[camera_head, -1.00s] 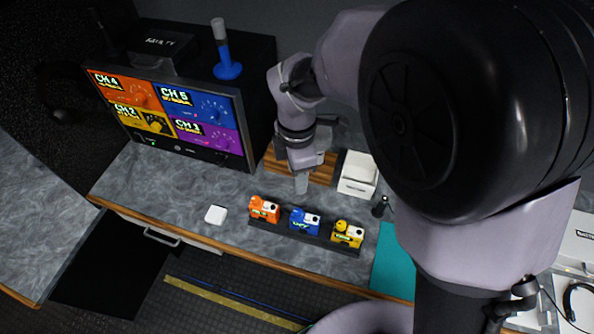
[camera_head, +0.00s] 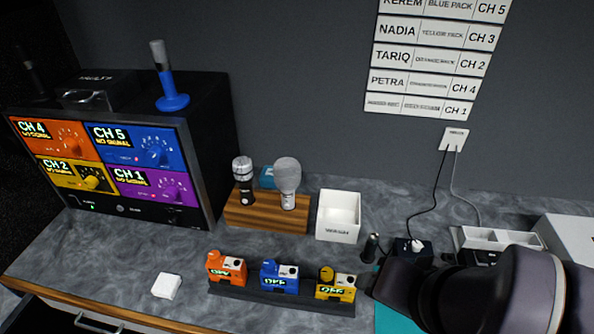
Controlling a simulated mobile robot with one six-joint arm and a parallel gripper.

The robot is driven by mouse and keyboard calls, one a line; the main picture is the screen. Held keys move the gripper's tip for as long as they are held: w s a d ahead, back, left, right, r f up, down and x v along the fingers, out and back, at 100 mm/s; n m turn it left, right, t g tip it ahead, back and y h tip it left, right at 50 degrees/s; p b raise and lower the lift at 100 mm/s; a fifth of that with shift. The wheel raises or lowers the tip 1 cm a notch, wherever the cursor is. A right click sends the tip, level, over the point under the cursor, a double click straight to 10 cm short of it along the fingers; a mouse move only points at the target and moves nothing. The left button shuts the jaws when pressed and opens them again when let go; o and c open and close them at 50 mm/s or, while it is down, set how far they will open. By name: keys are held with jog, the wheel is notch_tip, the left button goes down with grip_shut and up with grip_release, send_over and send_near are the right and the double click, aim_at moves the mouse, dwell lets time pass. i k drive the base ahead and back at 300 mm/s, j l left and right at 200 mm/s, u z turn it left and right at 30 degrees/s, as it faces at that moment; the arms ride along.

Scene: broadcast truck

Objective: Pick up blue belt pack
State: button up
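The blue belt pack (camera_head: 279,277) stands upright in the middle of a low black rack (camera_head: 280,299), showing a green "OFF" label. An orange belt pack (camera_head: 226,267) is on its left and a yellow one (camera_head: 336,285) on its right, both also reading "OFF". My arm comes in at the lower right. Its dark end, likely my gripper (camera_head: 400,284), is right of the yellow pack and apart from the blue one. I cannot make out its fingertips or whether it is open. Nothing covers the blue pack.
A wooden block (camera_head: 262,217) holding microphones and a white bin (camera_head: 338,216) stand behind the rack. A monitor (camera_head: 115,165) is at left, a white square (camera_head: 166,286) left of the rack. A small dark cylinder (camera_head: 371,248) and cabled device (camera_head: 412,250) are at right.

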aim_at(285, 276)
jog(key=j+u, duration=0.1)
jog(key=j, duration=0.5)
jog(key=i+j+u, duration=0.1)
jog(key=j, duration=0.5)
jog(key=i+j+u, duration=0.1)
jog(key=j, duration=0.5)
